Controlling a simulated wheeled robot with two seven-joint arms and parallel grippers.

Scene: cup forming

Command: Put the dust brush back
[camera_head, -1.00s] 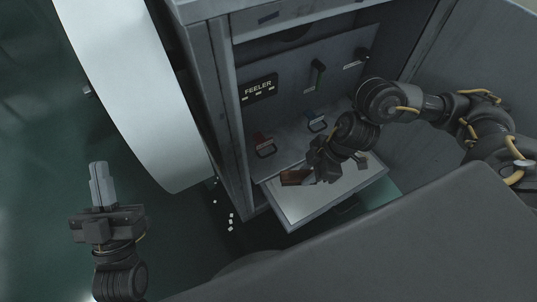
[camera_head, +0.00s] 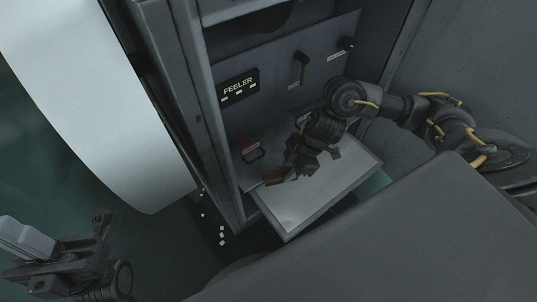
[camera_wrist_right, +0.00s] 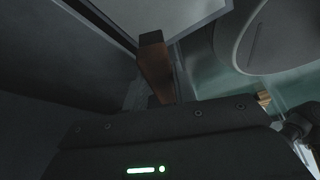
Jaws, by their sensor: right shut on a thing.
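The dust brush is the brown, block-like piece (camera_head: 274,176) at my right gripper (camera_head: 290,173) in the head view. My right gripper is shut on it and holds it above the left part of the pale pull-out tray (camera_head: 311,205). In the right wrist view the brush shows as a brown bar (camera_wrist_right: 155,68) reaching away from the gripper. Its bristles cannot be made out. My left gripper (camera_head: 50,250) is at the lower left, away from the cabinet, with pale grey finger-like pieces close together; whether they hold something cannot be told.
A red-marked handle (camera_head: 252,152) sits left of the brush. Small white bits (camera_head: 222,236) lie on the floor. A large white curved sheet (camera_head: 85,100) stands left.

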